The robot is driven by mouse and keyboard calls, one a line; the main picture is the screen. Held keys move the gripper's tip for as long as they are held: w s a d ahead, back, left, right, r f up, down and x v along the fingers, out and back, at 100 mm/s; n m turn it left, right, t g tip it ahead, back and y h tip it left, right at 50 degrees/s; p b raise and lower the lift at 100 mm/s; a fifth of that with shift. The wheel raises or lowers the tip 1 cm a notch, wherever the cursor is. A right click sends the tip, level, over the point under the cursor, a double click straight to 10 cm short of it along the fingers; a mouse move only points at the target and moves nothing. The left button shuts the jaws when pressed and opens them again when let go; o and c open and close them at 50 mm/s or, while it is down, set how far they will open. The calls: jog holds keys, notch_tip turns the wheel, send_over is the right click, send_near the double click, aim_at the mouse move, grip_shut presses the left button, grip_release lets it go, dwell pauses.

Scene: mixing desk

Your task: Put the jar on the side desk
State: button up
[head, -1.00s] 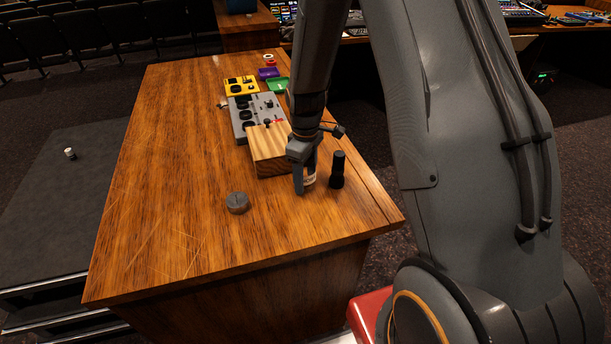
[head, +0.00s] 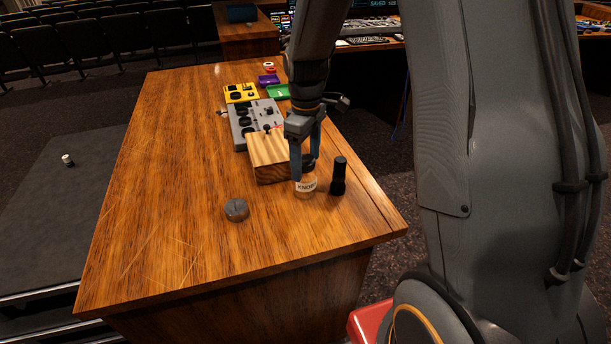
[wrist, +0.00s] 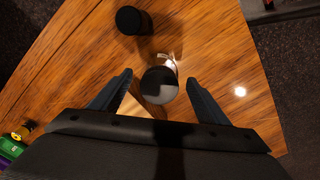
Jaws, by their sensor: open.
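The jar (head: 306,186) stands upright on the wooden desk, with a pale label reading "KNOB" in part and a dark lid. My gripper (head: 304,168) is above it, fingers pointing down, at the height of the jar's upper part. In the wrist view the jar's round lid (wrist: 160,84) lies between the two spread fingertips, a little ahead of them. My gripper (wrist: 158,82) is open there, with gaps on both sides of the jar. I cannot tell which of the surfaces is the side desk.
A wooden block (head: 270,172) stands close left of the jar, and a black cylinder (head: 339,176) close right. A grey knob (head: 236,209) lies nearer the front. Grey (head: 240,130) and yellow (head: 241,92) control boxes sit behind. The desk's left side (head: 170,170) is clear.

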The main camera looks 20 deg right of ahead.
notch_tip(320, 180, up, 4)
jog(key=shift+f+b, duration=0.1)
jog(key=shift+b, duration=0.25)
jog(key=s+m+t, duration=0.1)
jog(key=s+m, duration=0.8)
jog(key=s, duration=0.8)
jog(key=shift+s+a+f, duration=0.2)
jog(key=shift+s+f, duration=0.05)
